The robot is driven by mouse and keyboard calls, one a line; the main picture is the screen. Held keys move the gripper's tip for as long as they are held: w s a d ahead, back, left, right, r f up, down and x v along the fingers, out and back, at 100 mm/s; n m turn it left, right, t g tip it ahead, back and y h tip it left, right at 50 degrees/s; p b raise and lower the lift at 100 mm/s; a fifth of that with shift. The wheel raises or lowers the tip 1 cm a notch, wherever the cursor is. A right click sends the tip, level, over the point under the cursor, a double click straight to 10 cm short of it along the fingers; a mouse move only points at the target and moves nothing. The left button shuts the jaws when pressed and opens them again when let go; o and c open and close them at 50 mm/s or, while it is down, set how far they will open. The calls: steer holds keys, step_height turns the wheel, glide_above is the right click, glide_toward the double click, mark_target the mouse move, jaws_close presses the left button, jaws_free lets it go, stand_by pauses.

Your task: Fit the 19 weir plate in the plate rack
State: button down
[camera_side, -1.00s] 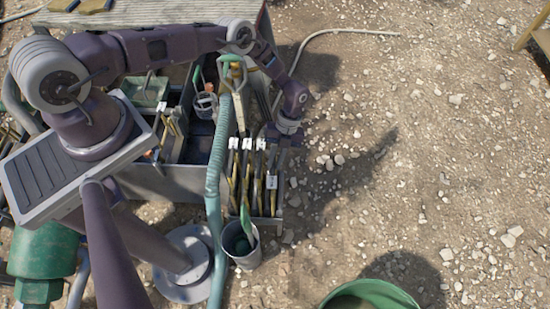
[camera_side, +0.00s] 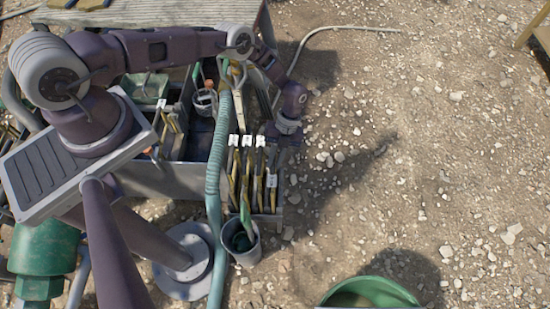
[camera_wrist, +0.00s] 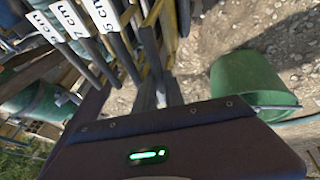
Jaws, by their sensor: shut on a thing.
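The plate rack (camera_side: 280,212) is a grey open box standing on the gravel in the side view. Several dark and brownish plates with white tags stand upright in it. My gripper (camera_side: 284,146) is over the rack's right end, shut on a dark weir plate (camera_side: 271,195) with a small white tag. Its lower part appears within the rack; I cannot tell how deep it sits. In the wrist view my gripper (camera_wrist: 165,92) points past tagged plates (camera_wrist: 75,25) marked in cm. The number 19 is not readable, and the held plate is mostly hidden there.
A grey bucket (camera_side: 252,258) stands against the rack's front. A ribbed hose (camera_side: 215,190) runs along its left, beside a grey tank (camera_side: 160,180). A green tub (camera_side: 385,285) is at bottom right. Open gravel lies to the right.

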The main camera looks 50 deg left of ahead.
steer(key=shift+f, duration=0.4)
steer(key=c, duration=1.3)
jaws_free()
steer(key=shift+c, duration=0.2)
steer(key=v, duration=0.7)
steer(key=shift+w, duration=0.1)
